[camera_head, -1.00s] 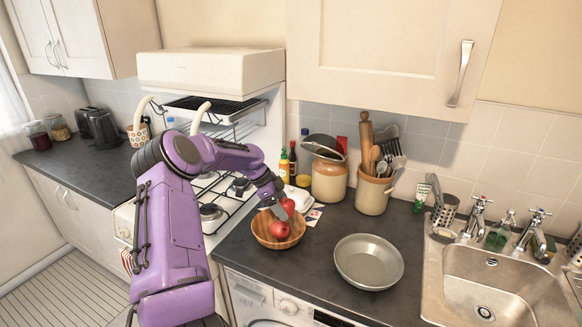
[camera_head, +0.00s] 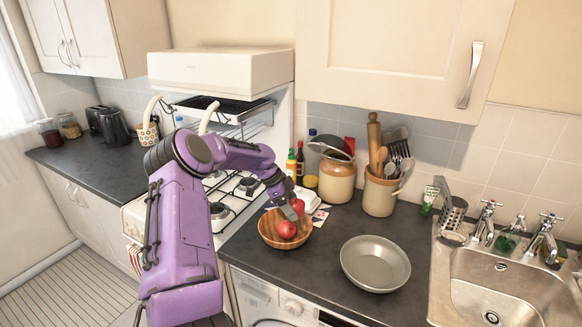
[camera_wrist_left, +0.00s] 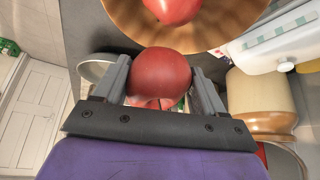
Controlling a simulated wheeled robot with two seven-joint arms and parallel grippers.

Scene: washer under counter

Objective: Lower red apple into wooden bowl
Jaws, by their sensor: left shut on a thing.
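The wooden bowl (camera_head: 268,240) stands on the dark counter, and its rim and inside show at the top of the left wrist view (camera_wrist_left: 122,22). One red apple (camera_head: 287,230) lies in the bowl; it also shows in the left wrist view (camera_wrist_left: 172,7). My left gripper (camera_head: 293,210) is shut on a second red apple (camera_head: 299,205), which shows between the fingers in the left wrist view (camera_wrist_left: 160,76). This held apple is at the bowl's back right side. I cannot tell its exact height over the rim. My right gripper is not in view.
A grey metal pan (camera_head: 375,265) stands to the right of the bowl. A lidded jar (camera_head: 337,180) and a utensil crock (camera_head: 380,193) stand behind. The gas stove (camera_head: 225,195) is to the left, and the sink (camera_head: 495,285) is far right.

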